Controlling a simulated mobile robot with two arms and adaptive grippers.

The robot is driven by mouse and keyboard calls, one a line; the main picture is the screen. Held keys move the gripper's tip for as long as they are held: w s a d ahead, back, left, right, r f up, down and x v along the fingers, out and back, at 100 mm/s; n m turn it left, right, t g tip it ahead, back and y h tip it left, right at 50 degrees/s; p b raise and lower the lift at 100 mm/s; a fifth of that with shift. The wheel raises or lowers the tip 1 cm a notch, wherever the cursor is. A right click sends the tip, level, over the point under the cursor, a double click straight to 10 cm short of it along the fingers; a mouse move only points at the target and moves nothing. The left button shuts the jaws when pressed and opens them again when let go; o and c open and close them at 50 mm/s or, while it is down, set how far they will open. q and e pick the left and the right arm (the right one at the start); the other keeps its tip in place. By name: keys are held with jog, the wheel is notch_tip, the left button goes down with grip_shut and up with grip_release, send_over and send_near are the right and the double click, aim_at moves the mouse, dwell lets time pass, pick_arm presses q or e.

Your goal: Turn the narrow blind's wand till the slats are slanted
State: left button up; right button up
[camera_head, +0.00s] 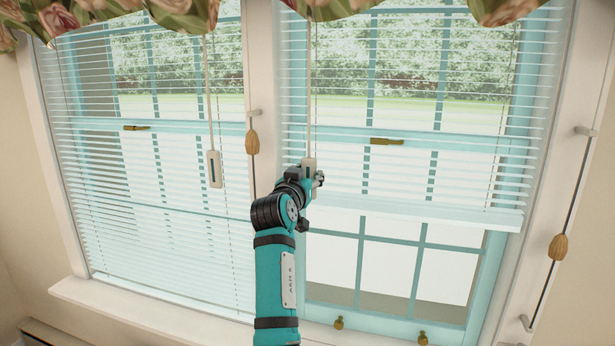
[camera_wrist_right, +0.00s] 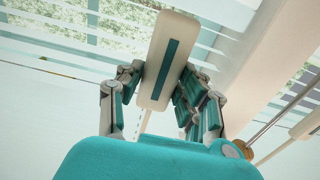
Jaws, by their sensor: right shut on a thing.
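Two white blinds hang side by side. The left blind (camera_head: 110,200) reaches down to the sill; the right blind (camera_head: 430,185) ends partway down its window. I cannot tell for sure which is the narrow one. The outside shows between the slats of both. The right blind's wand (camera_head: 308,110) hangs at its left edge, with a pale handle at its lower end. My right gripper (camera_head: 312,178) is shut on this handle. In the right wrist view the handle (camera_wrist_right: 157,85), with a dark teal stripe, stands between the fingers, slightly tilted. My left gripper is not in view.
The left blind's wand handle (camera_head: 214,169) hangs free. A floral valance (camera_head: 110,12) runs along the top.

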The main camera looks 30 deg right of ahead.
jog(key=shift+s+d+r+n+t+y+p, duration=0.15)
jog(key=shift+n+t+y+p, duration=0.95)
jog(key=shift+p, duration=0.75)
jog(key=shift+s+d+r+n+t+y+p, duration=0.15)
jog(key=shift+n+t+y+p, duration=0.9)
jog(key=shift+p, duration=0.75)
jog(key=shift+w+f+n+t+y+p, duration=0.15)
jog(key=shift+n+y+p, duration=0.15)
jog(key=shift+y, duration=0.3)
jog(key=shift+s+n+t+y+p, duration=0.15)
jog(key=shift+y+p, duration=0.15)
jog(key=shift+y, duration=0.25)
jog(key=shift+w+f+n+t+y+p, duration=0.1)
jog(key=shift+n+t+y+p, duration=0.25)
jog(key=shift+n+y, duration=0.55)
jog(key=shift+y, duration=0.3)
jog(key=o, duration=1.2)
jog(key=shift+c, duration=0.2)
jog(key=shift+f, duration=0.1)
jog(key=v, duration=1.2)
